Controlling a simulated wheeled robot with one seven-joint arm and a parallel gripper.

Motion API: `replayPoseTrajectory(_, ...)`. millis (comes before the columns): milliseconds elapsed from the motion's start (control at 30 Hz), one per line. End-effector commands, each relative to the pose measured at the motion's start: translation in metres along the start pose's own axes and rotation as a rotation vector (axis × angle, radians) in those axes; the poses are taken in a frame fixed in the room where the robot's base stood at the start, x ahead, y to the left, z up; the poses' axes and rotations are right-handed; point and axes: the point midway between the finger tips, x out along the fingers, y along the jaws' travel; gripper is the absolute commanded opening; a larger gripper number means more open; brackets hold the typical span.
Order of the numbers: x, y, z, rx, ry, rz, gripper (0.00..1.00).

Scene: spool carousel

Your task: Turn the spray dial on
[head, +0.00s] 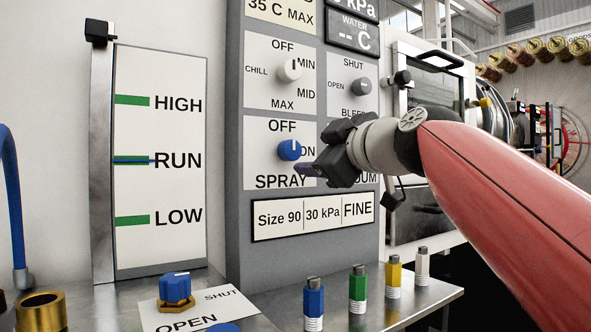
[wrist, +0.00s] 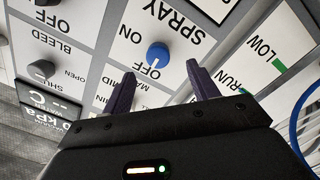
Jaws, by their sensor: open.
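The spray dial (head: 289,150) is a blue knob on the grey panel, between the printed words OFF, ON and SPRAY. Its white mark points up toward OFF. In the wrist view the dial (wrist: 158,54) appears upside down, its mark toward OFF, and it lies between the lines of my two dark purple fingers. My gripper (head: 305,170) is open and empty, just right of and below the dial in the head view. The wrist view shows both fingers of my gripper (wrist: 160,70) apart, with no visible contact with the dial.
Above is the white chill dial (head: 290,70); a grey bleed dial (head: 361,86) sits to its right. A level gauge (head: 160,160) stands left.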

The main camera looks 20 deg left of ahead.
Motion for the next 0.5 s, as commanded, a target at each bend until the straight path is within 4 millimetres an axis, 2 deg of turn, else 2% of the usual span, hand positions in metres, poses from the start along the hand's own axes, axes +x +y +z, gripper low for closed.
replayPoseTrajectory(167,0.016,0.006,-0.008,-0.018,0.027,0.006,0.59)
replayPoseTrajectory(500,0.067,0.006,-0.010,-0.016,0.025,0.005,0.59)
